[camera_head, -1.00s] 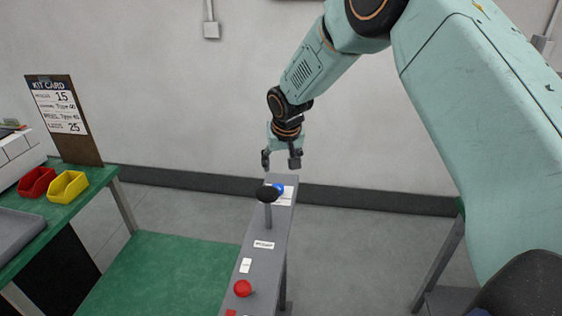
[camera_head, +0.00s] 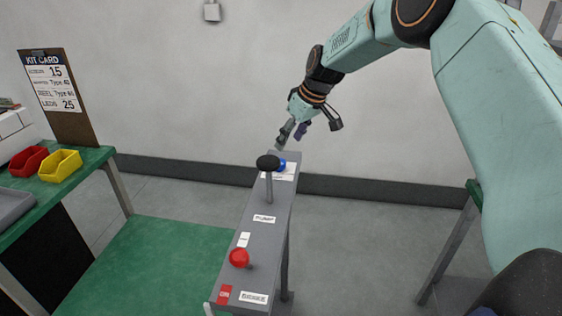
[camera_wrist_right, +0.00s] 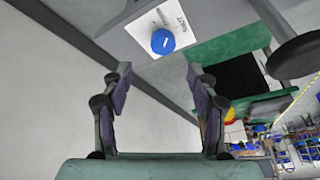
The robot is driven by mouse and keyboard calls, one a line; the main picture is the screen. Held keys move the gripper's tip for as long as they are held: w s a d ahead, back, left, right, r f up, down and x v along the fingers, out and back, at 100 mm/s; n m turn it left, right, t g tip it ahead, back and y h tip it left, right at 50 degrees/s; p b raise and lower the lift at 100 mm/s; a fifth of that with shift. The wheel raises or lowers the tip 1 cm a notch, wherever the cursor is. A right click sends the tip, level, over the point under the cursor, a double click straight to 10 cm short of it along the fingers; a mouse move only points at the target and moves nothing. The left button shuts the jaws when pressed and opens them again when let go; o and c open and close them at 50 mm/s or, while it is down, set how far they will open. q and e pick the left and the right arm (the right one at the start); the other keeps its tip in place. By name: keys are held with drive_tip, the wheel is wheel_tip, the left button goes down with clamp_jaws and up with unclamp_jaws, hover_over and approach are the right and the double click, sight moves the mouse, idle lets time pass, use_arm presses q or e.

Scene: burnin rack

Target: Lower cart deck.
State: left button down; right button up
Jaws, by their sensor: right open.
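The green cart deck (camera_head: 150,265) lies flat at lower left, beside a narrow grey control panel (camera_head: 258,190). At the panel's far end is a blue knob (camera_head: 282,165) on a white label, partly hidden by a black-topped lever (camera_head: 268,163). My right gripper (camera_head: 302,132) is open and empty above and slightly beyond that far end. In the right wrist view, the blue knob (camera_wrist_right: 163,41), with a white mark, lies ahead of the spread fingers (camera_wrist_right: 159,72), apart from them. The label's words are too small to read. My left gripper is out of view.
A red ball knob (camera_head: 239,258) stands near the panel's close end. A green-topped bench with a red bin (camera_head: 28,161), a yellow bin (camera_head: 60,165) and a clipboard (camera_head: 60,95) is at left. The wall is behind the panel.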

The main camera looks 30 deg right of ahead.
drive_tip(key=shift+n, duration=0.9)
drive_tip(key=x, duration=0.8)
drive_tip(key=shift+s+a, duration=0.2)
drive_tip(key=c, duration=1.2)
drive_tip(key=shift+o, duration=0.2)
